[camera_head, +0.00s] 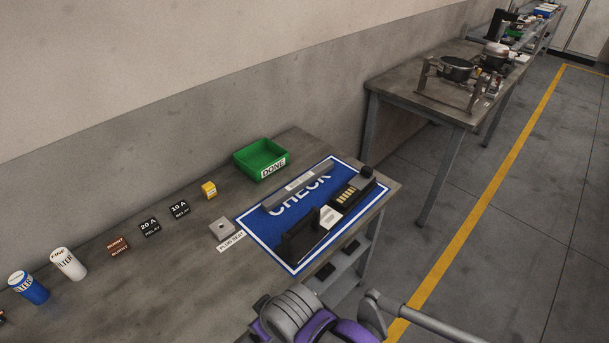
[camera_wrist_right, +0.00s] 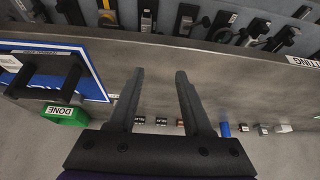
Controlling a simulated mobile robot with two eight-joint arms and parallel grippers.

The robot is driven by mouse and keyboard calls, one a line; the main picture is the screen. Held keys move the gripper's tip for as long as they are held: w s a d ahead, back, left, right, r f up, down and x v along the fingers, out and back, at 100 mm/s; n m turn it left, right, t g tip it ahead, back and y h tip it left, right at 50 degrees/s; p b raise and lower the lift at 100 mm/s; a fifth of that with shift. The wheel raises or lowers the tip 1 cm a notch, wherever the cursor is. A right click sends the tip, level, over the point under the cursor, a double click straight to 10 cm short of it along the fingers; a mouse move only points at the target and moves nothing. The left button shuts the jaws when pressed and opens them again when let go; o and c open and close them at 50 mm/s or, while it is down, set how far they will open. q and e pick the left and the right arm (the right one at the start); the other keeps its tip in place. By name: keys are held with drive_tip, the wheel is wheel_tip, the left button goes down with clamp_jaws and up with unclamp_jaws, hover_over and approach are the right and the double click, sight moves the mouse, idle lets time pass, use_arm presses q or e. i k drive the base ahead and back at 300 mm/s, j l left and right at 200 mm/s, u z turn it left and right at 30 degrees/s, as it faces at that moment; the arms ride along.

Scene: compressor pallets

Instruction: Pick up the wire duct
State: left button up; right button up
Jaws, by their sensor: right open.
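A long grey bar with a pale label, which looks like the wire duct (camera_head: 298,187), lies along the back edge of the blue CHECK mat (camera_head: 289,262). A black handled piece (camera_head: 300,240) and a dark block with yellowish contacts (camera_head: 354,190) also lie on the mat. In the right wrist view, my right gripper (camera_wrist_right: 160,75) is open with nothing between its fingers. It is over the bench, to the right of the blue mat (camera_wrist_right: 94,82) in that view. I cannot pick out the duct surely there. My left gripper is in neither view.
A green DONE bin (camera_head: 262,160) stands behind the mat. Several small relays, a yellow block (camera_head: 209,189), a white filter (camera_head: 68,264) and a blue filter (camera_head: 29,288) line the bench. A second table (camera_head: 424,98) stands beyond a floor gap.

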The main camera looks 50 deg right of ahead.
sight(272, 202)
drive_tip(key=l, duration=0.9)
drive_tip(key=i+l, duration=0.1)
drive_tip(key=l, duration=0.8)
